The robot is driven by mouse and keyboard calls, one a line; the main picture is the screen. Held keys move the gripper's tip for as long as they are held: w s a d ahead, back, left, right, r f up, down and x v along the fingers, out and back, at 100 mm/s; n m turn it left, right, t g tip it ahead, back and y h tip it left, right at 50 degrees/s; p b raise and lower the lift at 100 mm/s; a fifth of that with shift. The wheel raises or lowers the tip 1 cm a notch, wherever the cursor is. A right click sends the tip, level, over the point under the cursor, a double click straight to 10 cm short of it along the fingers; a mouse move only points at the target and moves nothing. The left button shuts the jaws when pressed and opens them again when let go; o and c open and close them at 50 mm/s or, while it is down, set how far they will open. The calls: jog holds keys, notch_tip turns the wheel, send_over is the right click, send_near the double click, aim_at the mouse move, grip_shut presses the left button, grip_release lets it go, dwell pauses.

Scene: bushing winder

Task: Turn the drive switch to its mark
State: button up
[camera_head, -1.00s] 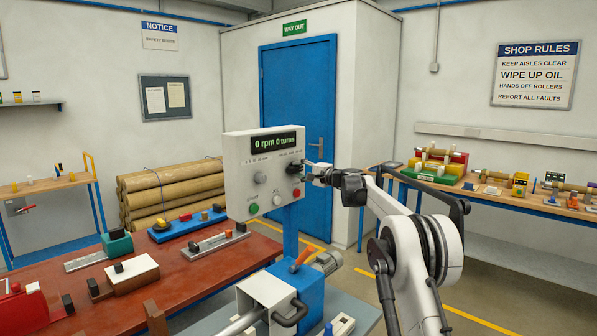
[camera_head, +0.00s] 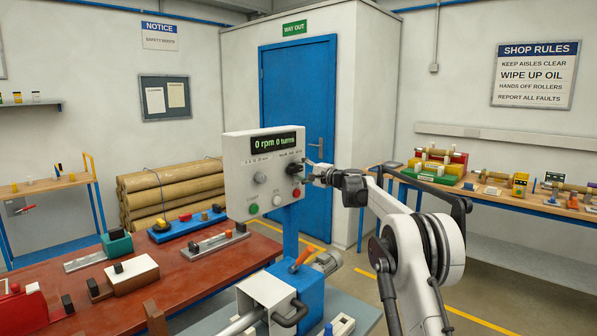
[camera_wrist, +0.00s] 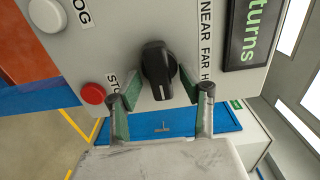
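The drive switch, a black rotary knob (camera_wrist: 157,68), sits on the grey control panel (camera_head: 236,163); it also shows in the head view (camera_head: 293,168). In the wrist view the panel appears turned, with labels reading NEAR and FAR and part of another word beside the knob. My gripper (camera_wrist: 160,95) is open, with one green-padded finger on each side of the knob. Gaps show between the pads and the knob, so it does not look gripped. In the head view the gripper (camera_head: 312,172) is at the panel's right side. The knob's exact pointer angle is hard to read.
A red button (camera_wrist: 93,94) lies close to one finger. A white button (camera_wrist: 47,14) and the display (camera_wrist: 256,32) are farther off. The winder (camera_head: 273,295) stands below the panel. A red bench (camera_head: 190,270) with fixtures is at left.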

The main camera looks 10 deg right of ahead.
jog(key=v, duration=1.1)
jog(key=shift+s+d, duration=0.2)
jog(key=shift+s, duration=0.1)
jog(key=s+a+n+g+h, duration=0.15)
jog(key=s+a, duration=0.25)
jog(key=s, duration=0.5)
jog(key=s+a+r+n+g+h, duration=0.15)
jog(key=s+a, duration=0.25)
jog(key=s, duration=0.6)
jog(key=s+a+n+g+h, duration=0.15)
jog(key=s+a, duration=0.25)
jog(key=s, duration=0.5)
jog(key=s+d+f+n+h, duration=0.1)
jog(key=s+f, duration=0.5)
jog(key=s, duration=0.6)
jog(key=s+d+f+n+g+h+b, duration=0.1)
jog(key=s+f+n+h, duration=0.2)
jog(key=s, duration=0.9)
jog(key=s+d+f+n+g+h, duration=0.1)
jog(key=s+d+f+n+h, duration=0.1)
jog(key=s+f, duration=0.6)
jog(key=s, duration=0.3)
jog(key=shift+s+f+b, duration=0.35)
jog(key=shift+s+f, duration=0.05)
jog(key=shift+o, duration=0.2)
jog(key=shift+g+h, duration=0.25)
